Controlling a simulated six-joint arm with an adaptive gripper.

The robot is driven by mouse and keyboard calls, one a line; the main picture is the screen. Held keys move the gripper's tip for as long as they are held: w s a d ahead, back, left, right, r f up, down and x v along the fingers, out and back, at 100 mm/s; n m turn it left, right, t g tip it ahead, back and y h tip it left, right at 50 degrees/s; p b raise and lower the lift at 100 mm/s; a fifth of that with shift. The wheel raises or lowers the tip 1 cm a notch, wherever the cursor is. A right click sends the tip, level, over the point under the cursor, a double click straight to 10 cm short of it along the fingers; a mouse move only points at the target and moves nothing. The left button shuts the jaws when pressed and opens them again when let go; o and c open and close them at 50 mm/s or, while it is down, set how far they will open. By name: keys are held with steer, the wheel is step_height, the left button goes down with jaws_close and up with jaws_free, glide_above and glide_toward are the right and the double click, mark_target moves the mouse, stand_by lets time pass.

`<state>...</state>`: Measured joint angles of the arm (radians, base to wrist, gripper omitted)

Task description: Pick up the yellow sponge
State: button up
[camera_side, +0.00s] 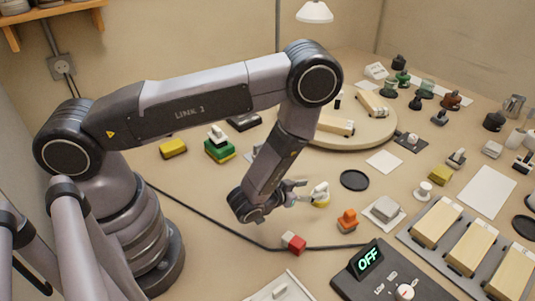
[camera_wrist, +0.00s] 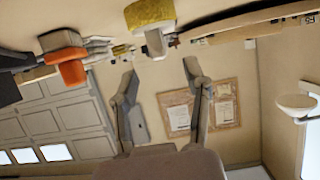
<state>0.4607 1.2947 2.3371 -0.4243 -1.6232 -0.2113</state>
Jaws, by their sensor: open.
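A yellow, rough, sponge-like piece with a white handle-like part (camera_side: 320,195) sits just right of my gripper (camera_side: 294,194) in the side view. In the wrist view the yellow piece (camera_wrist: 150,13) is at the top centre, beyond the fingertips and clear of them. Two other yellow blocks show in the side view: one at the left (camera_side: 173,149) and one at the right (camera_side: 440,174). I cannot tell for certain which is the task's sponge. My gripper is open in the wrist view (camera_wrist: 161,70), with nothing between its fingers.
An orange piece (camera_side: 347,220) and a grey block on a white tray (camera_side: 383,209) stand to the right. A red and white cube (camera_side: 293,242) lies in front, near a dark cable. A black disc (camera_side: 354,180) lies behind. A control box reading OFF (camera_side: 367,260) is at the front.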

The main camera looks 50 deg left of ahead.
mark_target(320, 187)
steer(key=x, duration=0.5)
steer(key=shift+w, duration=0.15)
jaws_close()
